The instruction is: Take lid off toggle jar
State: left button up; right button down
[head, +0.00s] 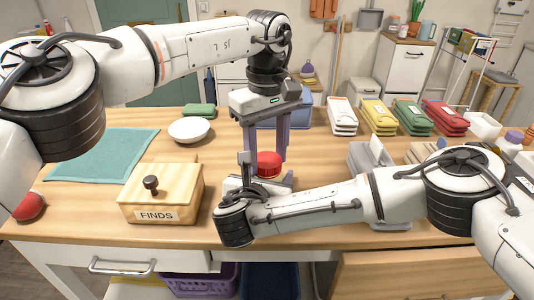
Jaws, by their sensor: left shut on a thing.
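A red round lid (268,160), apparently the toggle jar's, shows near the middle of the table. My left gripper (266,150) points straight down over it, its two long fingers on either side of the red lid, shut on it. The jar's body is mostly hidden behind my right arm and wrist, so I cannot tell whether the lid is still seated on it. My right gripper (250,178) is low at the jar, close below the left fingers. Its fingers are mostly hidden, and I cannot tell whether they are open or shut.
A wooden box labelled FINDS (160,195) stands left of the jar. A teal cloth (95,155), white bowl (189,130), green block (199,110) and red ball (29,206) are further left. Colored stacks (380,115) line the back right. A grey bin (366,157) stands right.

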pick_arm(q)
jog(key=shift+d+n, duration=0.1)
jog(key=shift+n, duration=0.5)
jog(key=o, duration=1.2)
jog(key=shift+c, duration=0.2)
jog(key=shift+s, duration=0.1)
